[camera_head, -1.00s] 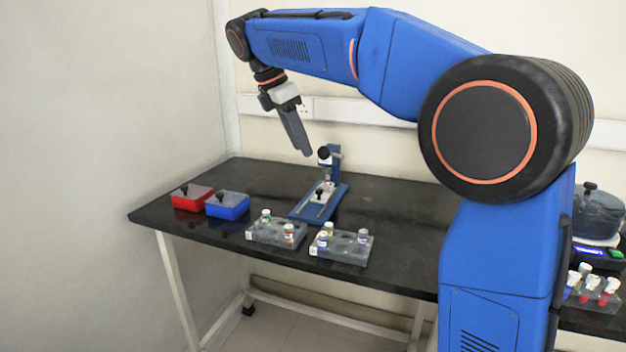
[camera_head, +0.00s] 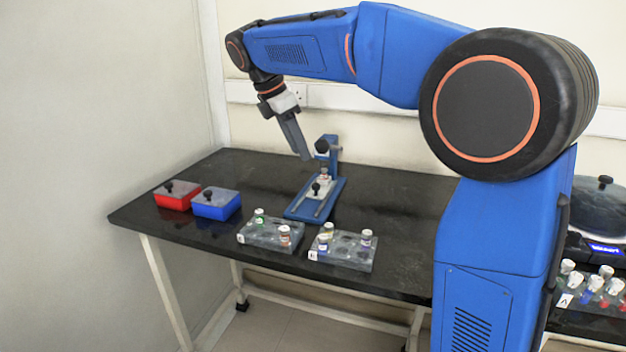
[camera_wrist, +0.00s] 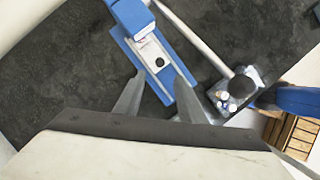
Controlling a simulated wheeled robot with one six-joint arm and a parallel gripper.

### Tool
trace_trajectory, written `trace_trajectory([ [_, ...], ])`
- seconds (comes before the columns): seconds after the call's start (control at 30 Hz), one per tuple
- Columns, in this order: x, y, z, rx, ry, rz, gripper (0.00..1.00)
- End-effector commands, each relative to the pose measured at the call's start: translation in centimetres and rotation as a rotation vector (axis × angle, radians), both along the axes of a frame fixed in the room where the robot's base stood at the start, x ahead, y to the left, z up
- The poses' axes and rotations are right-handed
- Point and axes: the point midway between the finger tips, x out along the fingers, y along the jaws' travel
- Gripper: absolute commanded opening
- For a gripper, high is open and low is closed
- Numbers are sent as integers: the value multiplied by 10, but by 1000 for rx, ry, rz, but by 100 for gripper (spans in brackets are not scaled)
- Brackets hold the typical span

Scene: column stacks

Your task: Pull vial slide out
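A blue press-like fixture (camera_head: 335,192) stands on the black table, with an upright post and a black knob at its back. Its light vial slide (camera_head: 323,189), with a small black knob (camera_head: 316,187), sits on the base in front of the post. A small vial (camera_head: 325,173) appears to stand under the press head. In the wrist view the slide (camera_wrist: 151,52) shows between blue rails, its inner end hidden by the blue head. My gripper (camera_head: 304,158) is above and just left of the fixture, apart from it. Its fingers (camera_wrist: 157,97) are spread and empty.
Two clear vial racks (camera_head: 270,236) (camera_head: 343,250) stand at the table's front edge. A red box (camera_head: 174,200) and a blue box (camera_head: 216,210) with black knobs are at left. Another vial rack (camera_head: 590,297) and a dark lidded vessel (camera_head: 598,208) are far right. The table right of the fixture is clear.

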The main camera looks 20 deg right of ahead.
Motion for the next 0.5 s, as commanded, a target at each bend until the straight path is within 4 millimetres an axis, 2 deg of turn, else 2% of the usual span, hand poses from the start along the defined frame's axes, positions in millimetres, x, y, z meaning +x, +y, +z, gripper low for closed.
trace_trajectory([
  [0.5, 6, -34, -82, 0, 1, -2, 36],
])
